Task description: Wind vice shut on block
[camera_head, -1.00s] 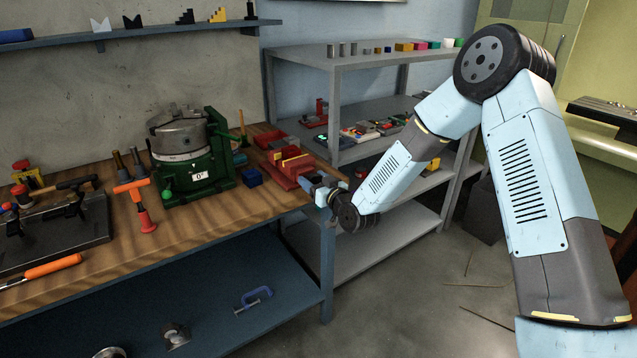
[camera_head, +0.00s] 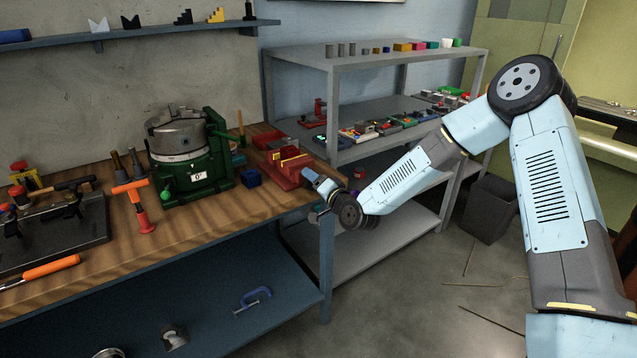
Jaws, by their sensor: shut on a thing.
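A red vice (camera_head: 283,174) stands on the wooden bench top near its right end. A yellow block (camera_head: 291,161) shows as a thin strip between its jaws; whether the jaws touch it is too small to tell. My gripper (camera_head: 311,178) is at the vice's right, front end, at the bench edge. It is shut on the vice handle, which is mostly hidden by the fingers and wrist.
A green rotary table with a grey chuck (camera_head: 178,138) stands left of the vice, with a small blue block (camera_head: 251,178) between them. A grey shelf rack (camera_head: 365,62) with small parts stands behind my arm. Bench space at front centre is clear.

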